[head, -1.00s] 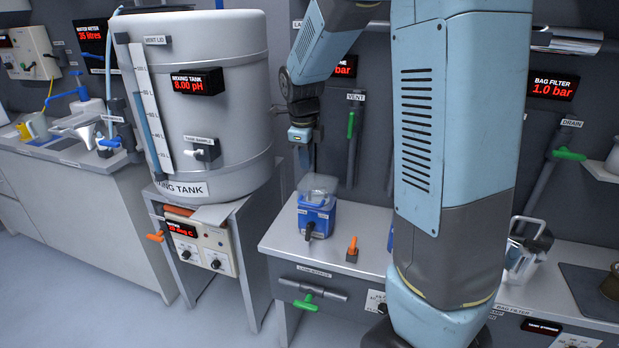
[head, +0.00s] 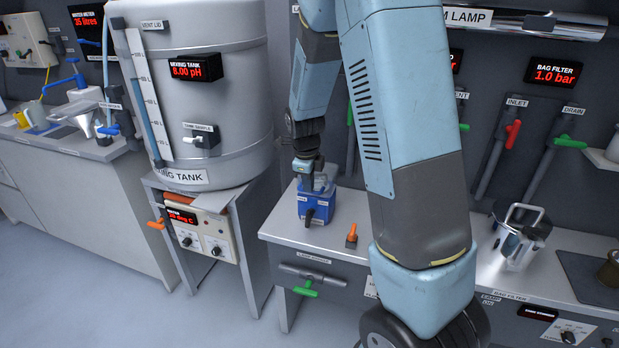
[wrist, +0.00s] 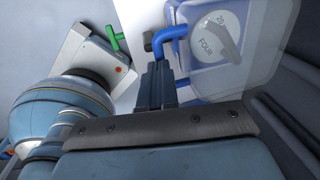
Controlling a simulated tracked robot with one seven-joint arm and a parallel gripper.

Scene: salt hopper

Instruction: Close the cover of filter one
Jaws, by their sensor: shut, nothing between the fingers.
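I cannot read a label for filter one in either view. A blue box (head: 318,208) with a clear part on top stands on the middle counter. My gripper (head: 306,184) is shut and empty, pointing down at the top of this box. In the wrist view, the fingertips (wrist: 157,72) are close to a bent blue handle (wrist: 171,36). I cannot tell whether they touch it. Beside the handle is a pale dial (wrist: 217,36) marked "20" and "FOUR", under something clear. The clear part's exact position is partly hidden by my gripper.
An orange-handled switch (head: 351,237) stands on the counter near the box. The mixing tank (head: 225,100) rises close on the left. A shiny metal vessel (head: 520,237) stands farther right. A green handle (head: 306,289) projects from the counter's front.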

